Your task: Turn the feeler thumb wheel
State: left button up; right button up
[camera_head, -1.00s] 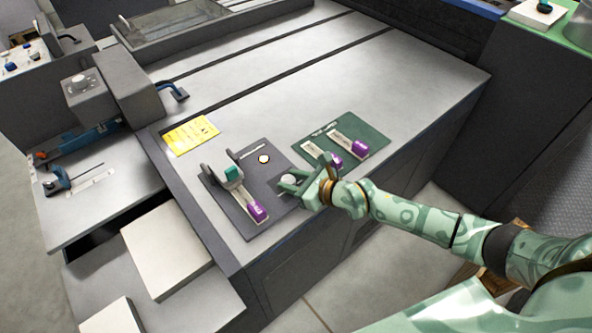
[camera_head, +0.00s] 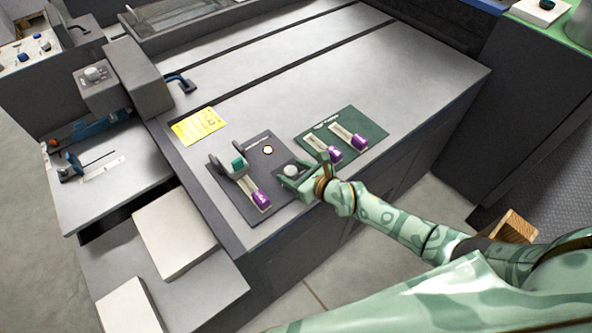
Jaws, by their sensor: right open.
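My right gripper (camera_head: 290,175) is open at the right edge of a dark grey panel (camera_head: 246,204) on the machine's top. Its fingers are around or just above a round pale grey knob (camera_head: 291,170); I cannot tell whether they touch it. On the panel's left side, a teal block or wheel (camera_head: 238,164) sits in a grey bracket, with a purple-ended lever (camera_head: 261,199) in front of it. No label is readable, so I cannot tell for certain which part is the feeler thumb wheel. My left gripper is not in view.
A green panel (camera_head: 368,128) with two purple-ended levers (camera_head: 329,153) lies just right of the gripper. A yellow label (camera_head: 198,126) is behind the grey panel. White stacks (camera_head: 174,235) stand lower left. The metal top (camera_head: 300,85) beyond is clear.

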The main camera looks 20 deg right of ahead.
jog(key=p+v, duration=0.4)
jog(key=v, duration=1.2)
jog(key=shift+r+p, duration=0.15)
jog(key=shift+p, duration=0.25)
jog(key=shift+d, duration=0.1)
dwell(0.5)
jog(key=shift+h, duration=0.3)
jog(key=b+x, duration=0.2)
jog(key=x, duration=0.3)
jog(key=b+x, duration=0.2)
jog(key=x, duration=0.3)
jog(key=b+x, duration=0.2)
jog(key=x, duration=0.4)
jog(key=shift+s+a, duration=0.1)
jog(key=shift+a, duration=0.35)
